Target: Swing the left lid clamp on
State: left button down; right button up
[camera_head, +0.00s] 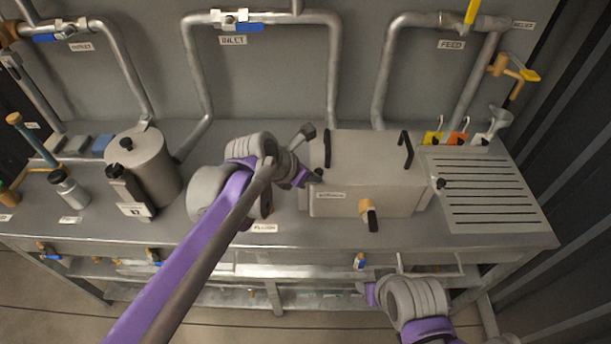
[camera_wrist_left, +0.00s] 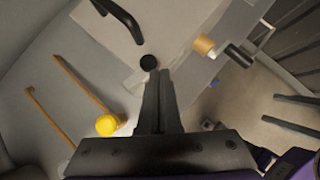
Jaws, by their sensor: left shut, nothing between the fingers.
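A grey metal box with a flat lid (camera_head: 375,158) stands on the bench. A lid clamp with a black knob (camera_head: 318,172) is at the box's left side, and the knob also shows in the left wrist view (camera_wrist_left: 148,62). My left gripper (camera_head: 310,179) is shut and empty, its tips close beside this knob. In the left wrist view the closed fingers (camera_wrist_left: 158,78) point at the knob; I cannot tell whether they touch it.
Two black lid handles (camera_head: 406,149) stand up from the box. A tap with a black handle (camera_head: 369,214) sticks out of its front. A metal pot (camera_head: 146,165) stands left, a slotted drain plate (camera_head: 487,193) right. Pipes run along the back wall.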

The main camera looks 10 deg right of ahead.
pick_arm(q)
jog(key=shift+w+a, duration=0.1)
jog(key=shift+w+a, duration=0.4)
jog(key=shift+w, duration=0.2)
